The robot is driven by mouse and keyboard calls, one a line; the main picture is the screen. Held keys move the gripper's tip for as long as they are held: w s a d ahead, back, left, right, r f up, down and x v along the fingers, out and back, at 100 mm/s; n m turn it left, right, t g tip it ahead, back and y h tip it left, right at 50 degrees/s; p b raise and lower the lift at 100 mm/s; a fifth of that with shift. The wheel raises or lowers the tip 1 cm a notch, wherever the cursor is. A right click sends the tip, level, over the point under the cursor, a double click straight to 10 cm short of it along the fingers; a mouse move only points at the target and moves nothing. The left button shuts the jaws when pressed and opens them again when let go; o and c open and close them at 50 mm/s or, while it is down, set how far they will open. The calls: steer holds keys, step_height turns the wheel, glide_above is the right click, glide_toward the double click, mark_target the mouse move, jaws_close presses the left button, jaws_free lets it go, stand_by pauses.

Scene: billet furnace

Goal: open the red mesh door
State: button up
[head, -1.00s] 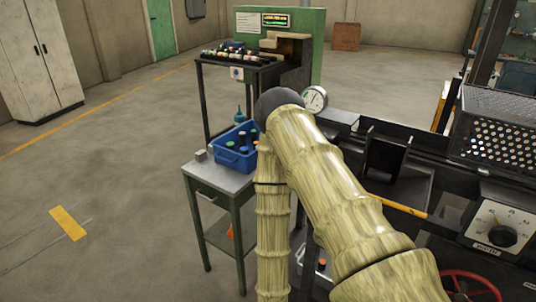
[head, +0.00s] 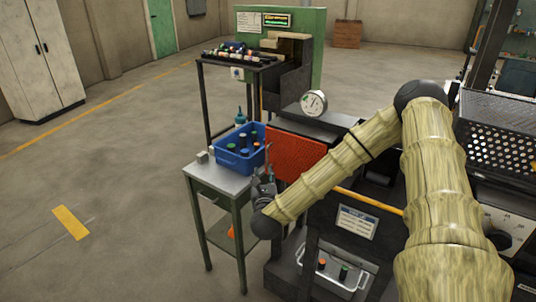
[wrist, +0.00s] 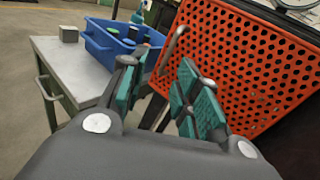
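The red mesh door (head: 296,154), an orange-red perforated panel, stands at the left part of the machine below the gauge. It fills the upper right of the wrist view (wrist: 240,72). A metal bar handle (wrist: 173,48) shows along its left edge. My gripper (head: 263,178) is in front of the door's left side, beside the grey table. In the wrist view its two teal-padded fingers (wrist: 158,78) are spread apart with nothing between them. The handle lies beyond the fingertips, apparently not touched. I cannot tell whether the door is ajar.
A blue bin (head: 238,158) with several cylinders sits on the small grey table (head: 205,181), close to the left of my gripper. A round gauge (head: 314,103) is above the door. A metal tray (head: 338,272) is low on the machine. Floor at left is clear.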

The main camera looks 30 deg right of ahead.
mark_target(268, 153)
steer(key=shift+m+h, duration=0.5)
steer(key=shift+m, duration=0.3)
steer(key=p+x, duration=0.1)
steer(key=x, duration=0.3)
steer(key=r+p+x, duration=0.1)
steer(key=x, duration=0.3)
steer(key=d+p+x, duration=0.1)
steer(key=x, duration=0.3)
steer(key=shift+s+r, duration=0.3)
steer(key=shift+s, duration=0.15)
jaws_close()
